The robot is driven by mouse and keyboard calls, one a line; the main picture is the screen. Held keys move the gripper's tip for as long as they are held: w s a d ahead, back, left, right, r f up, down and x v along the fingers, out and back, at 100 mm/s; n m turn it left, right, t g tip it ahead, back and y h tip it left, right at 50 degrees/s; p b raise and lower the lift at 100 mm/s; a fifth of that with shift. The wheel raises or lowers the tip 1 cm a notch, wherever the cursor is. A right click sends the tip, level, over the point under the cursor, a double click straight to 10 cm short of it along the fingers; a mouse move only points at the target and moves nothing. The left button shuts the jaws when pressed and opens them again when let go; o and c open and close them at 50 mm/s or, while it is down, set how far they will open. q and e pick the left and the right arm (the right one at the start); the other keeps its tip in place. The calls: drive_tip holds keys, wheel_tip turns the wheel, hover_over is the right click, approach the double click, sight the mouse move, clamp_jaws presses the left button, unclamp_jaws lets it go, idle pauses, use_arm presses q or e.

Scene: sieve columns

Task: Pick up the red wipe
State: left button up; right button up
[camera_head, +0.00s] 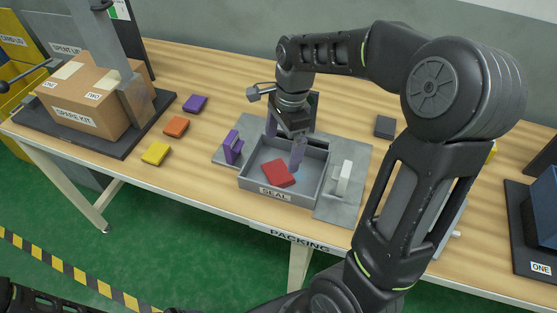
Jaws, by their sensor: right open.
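The red wipe (277,173) is a flat red block. It lies slightly turned inside the grey tray labelled SEAL (313,187), toward the tray's front left. My right gripper (297,160) points down over the tray, just behind and to the right of the red wipe. It is open, and nothing shows between its fingers. Whether a fingertip touches the wipe cannot be told. My left gripper is not in view; only a dark part of my arm shows at the lower left.
Purple (195,103), orange (176,126) and yellow (156,153) blocks lie left on the table. A purple piece (233,147) and a white piece (344,178) stand beside the tray. A SPARE KIT box (85,95) stands far left, a blue box (544,205) far right.

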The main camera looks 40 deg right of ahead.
sight(278, 172)
drive_tip(key=shift+s+a, duration=0.15)
drive_tip(key=shift+s, duration=0.05)
drive_tip(key=shift+w+a+f, duration=0.1)
drive_tip(key=shift+f, duration=1.15)
drive_tip(key=shift+a+f+p, duration=0.15)
drive_tip(key=shift+a+f, duration=0.05)
drive_tip(key=shift+f, duration=1.1)
drive_tip(key=shift+a+f+p, duration=0.15)
drive_tip(key=shift+a+f, duration=0.05)
drive_tip(key=shift+f, duration=1.1)
drive_tip(key=c, duration=1.5)
wheel_tip(278, 172, up, 10)
